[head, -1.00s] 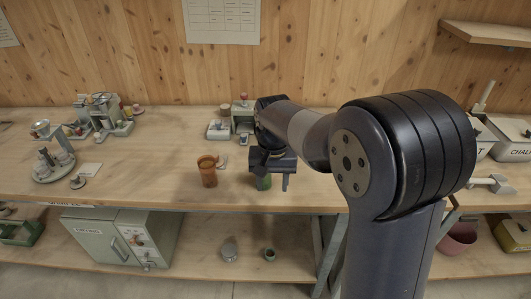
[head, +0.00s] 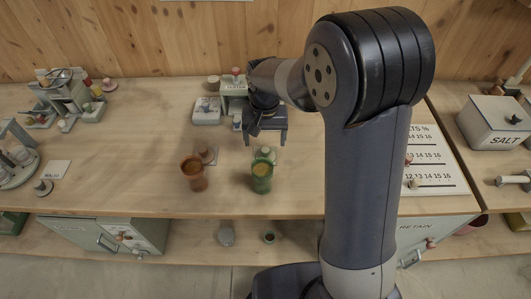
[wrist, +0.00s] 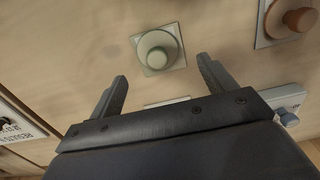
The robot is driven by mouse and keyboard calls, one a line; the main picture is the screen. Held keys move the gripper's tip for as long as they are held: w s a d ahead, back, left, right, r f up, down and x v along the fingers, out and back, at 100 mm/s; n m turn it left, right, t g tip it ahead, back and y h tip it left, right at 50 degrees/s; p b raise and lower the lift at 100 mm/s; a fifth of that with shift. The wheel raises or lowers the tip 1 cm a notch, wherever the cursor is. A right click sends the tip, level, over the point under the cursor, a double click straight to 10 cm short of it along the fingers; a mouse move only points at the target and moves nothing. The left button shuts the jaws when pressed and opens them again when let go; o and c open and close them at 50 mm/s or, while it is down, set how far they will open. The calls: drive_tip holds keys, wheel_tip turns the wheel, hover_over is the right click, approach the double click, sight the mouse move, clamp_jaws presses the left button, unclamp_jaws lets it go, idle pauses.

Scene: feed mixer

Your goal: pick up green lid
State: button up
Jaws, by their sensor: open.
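The green lid (wrist: 158,46) is a pale green disc with a round knob, lying on a small square plate (wrist: 178,62) in the wrist view. In the head view the lid (head: 265,154) sits just behind a green jar (head: 262,180) and is partly hidden by it. My gripper (wrist: 162,76) is open and empty, and the lid lies just beyond the gap between its fingertips in the wrist view. In the head view my gripper (head: 267,139) hangs just behind the lid. I cannot tell its exact height above the bench.
An orange-brown jar (head: 194,176) stands left of the green jar, with a brown lid (wrist: 298,19) on its own plate nearby. A small tester box (head: 233,86) stands behind my gripper. A printed board (head: 437,160) lies to the right.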

sight(266, 148)
wheel_tip(266, 148, down, 4)
drive_tip(key=shift+s+d+f+p, duration=0.1)
drive_tip(key=shift+s+f+p, duration=0.05)
drive_tip(key=shift+f+p, duration=0.15)
drive_tip(key=c, duration=1.1)
